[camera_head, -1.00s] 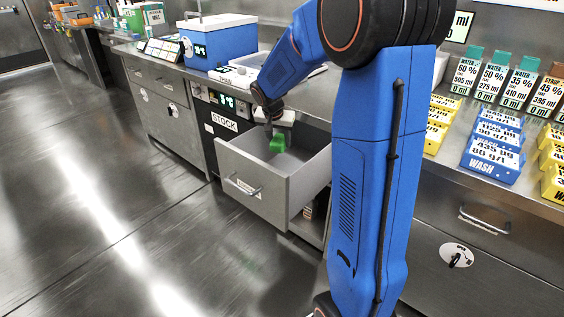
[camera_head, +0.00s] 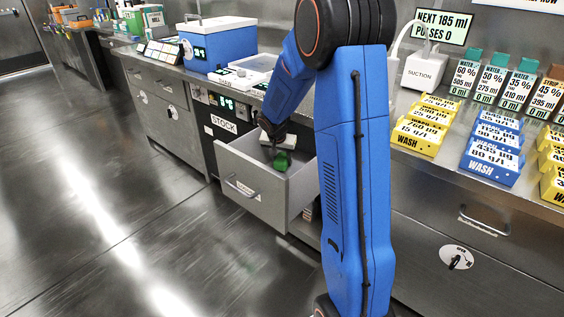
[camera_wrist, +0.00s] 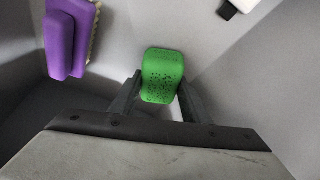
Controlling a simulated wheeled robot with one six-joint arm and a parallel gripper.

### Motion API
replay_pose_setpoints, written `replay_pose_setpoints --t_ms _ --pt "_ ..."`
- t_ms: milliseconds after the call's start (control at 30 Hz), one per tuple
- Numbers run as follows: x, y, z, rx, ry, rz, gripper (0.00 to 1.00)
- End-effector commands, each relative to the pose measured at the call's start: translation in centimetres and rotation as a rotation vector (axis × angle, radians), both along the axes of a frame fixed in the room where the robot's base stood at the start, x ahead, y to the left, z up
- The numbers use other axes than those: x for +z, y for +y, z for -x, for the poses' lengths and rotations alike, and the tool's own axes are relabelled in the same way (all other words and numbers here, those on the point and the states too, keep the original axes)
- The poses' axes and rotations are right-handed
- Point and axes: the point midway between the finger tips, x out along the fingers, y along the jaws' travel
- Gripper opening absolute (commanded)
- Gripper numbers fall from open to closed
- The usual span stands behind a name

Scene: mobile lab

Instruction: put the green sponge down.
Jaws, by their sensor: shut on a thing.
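The green sponge (camera_wrist: 162,75) is between the two fingers of my gripper (camera_wrist: 160,98) in the wrist view, and the fingers are shut on it. The sponge also shows in the head view (camera_head: 282,161), inside the open grey drawer (camera_head: 252,196) below the label STOCK. My gripper (camera_head: 279,150) points down into the drawer there. I cannot tell whether the sponge touches the drawer floor.
A purple object (camera_wrist: 66,40) lies in the drawer at the upper left of the wrist view. A small white and black thing (camera_wrist: 238,6) is at the upper right. Above the drawer, the counter holds a blue box (camera_head: 218,42). Yellow and blue WASH blocks (camera_head: 492,160) stand at right.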

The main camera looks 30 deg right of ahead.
Motion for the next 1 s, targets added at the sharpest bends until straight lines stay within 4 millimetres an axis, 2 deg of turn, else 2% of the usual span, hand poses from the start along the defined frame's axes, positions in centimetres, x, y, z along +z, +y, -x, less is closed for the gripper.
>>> replay_pose_setpoints --t_ms 100,467,500,567,867,1000 --pt "-1.14 -0.01 0.02 0.001 0.002 0.0 0.24" --pt "-1.43 0.0 0.0 0.001 0.0 0.0 0.24" --pt "-1.48 0.0 -0.01 0.0 0.0 0.0 0.45" --pt "-1.45 0.0 -0.01 0.0 0.0 0.0 0.59" --pt "-1.39 0.0 -0.01 0.0 0.0 0.0 0.61" --pt "-0.7 0.11 0.07 0.0 -0.002 0.001 0.61"
